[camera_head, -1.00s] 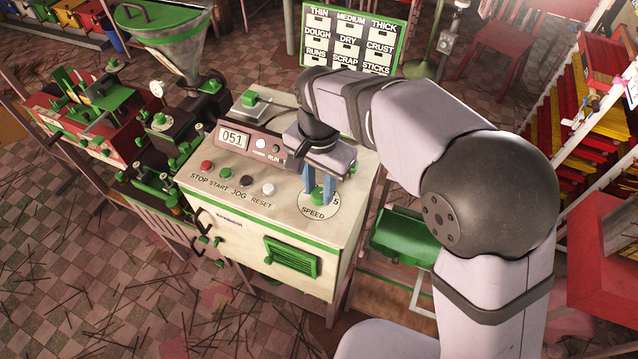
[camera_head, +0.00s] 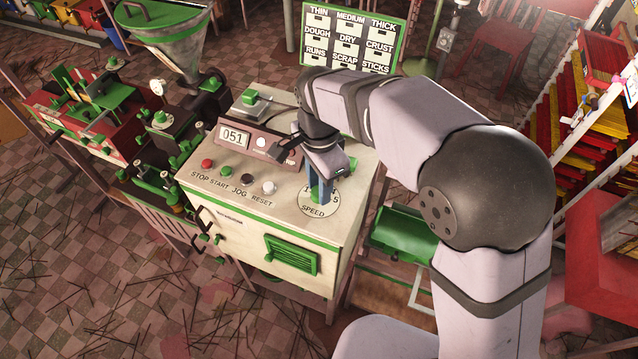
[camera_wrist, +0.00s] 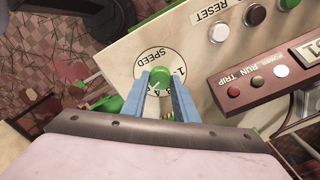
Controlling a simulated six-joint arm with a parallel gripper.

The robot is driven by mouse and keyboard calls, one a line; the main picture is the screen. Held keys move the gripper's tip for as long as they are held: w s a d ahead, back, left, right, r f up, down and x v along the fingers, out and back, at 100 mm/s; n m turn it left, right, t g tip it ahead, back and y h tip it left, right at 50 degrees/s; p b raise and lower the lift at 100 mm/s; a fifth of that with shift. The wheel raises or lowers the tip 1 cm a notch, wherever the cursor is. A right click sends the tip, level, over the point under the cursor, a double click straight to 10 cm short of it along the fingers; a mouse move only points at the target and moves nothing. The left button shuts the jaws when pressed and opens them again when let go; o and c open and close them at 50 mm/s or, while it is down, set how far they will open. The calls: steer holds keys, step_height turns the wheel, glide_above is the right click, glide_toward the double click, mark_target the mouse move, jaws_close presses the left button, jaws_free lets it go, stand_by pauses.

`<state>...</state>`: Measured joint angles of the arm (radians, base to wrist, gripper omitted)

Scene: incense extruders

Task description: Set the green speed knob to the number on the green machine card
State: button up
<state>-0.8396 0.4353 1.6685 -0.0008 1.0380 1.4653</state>
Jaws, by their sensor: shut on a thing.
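The green speed knob (camera_wrist: 160,76) sits on a round white dial marked SPEED (camera_wrist: 150,55) on the cream control cabinet. In the wrist view my gripper (camera_wrist: 162,88) has its two blue fingers closed on either side of the knob. In the head view my gripper (camera_head: 320,192) points down at the dial (camera_head: 313,210), and its fingers largely hide the knob and part of the numbers. The cabinet's display (camera_head: 235,136) reads 051. A green-framed board (camera_head: 347,38) behind carries labels such as THIN, MEDIUM and THICK. I cannot make out which card is the green machine card.
STOP, START, JOG and RESET buttons (camera_head: 269,187) line the panel left of the dial. The brown display housing (camera_head: 258,148) stands close behind my gripper. A green tray (camera_head: 405,236) is right of the cabinet. A red machine (camera_head: 95,125) stands at the left.

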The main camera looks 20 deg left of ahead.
steer(key=shift+w+r, duration=0.1)
steer(key=o, duration=1.1)
steer(key=shift+c, duration=0.2)
steer(key=shift+r+b, duration=1.1)
steer(key=shift+r, duration=2.55)
steer(key=shift+d, duration=0.15)
steer(key=d+f+n, duration=0.3)
steer(key=d+f, duration=0.2)
steer(key=d, duration=0.8)
steer(key=d+f+n, duration=0.2)
steer(key=d+f, duration=0.2)
steer(key=d, duration=0.9)
steer(key=s+d+f+n, duration=0.2)
steer(key=s+d+f, duration=0.2)
steer(key=s+d, duration=0.2)
steer(key=shift+s+d+f, duration=0.15)
steer(key=shift+s+f, duration=0.05)
steer(key=shift+s, duration=0.45)
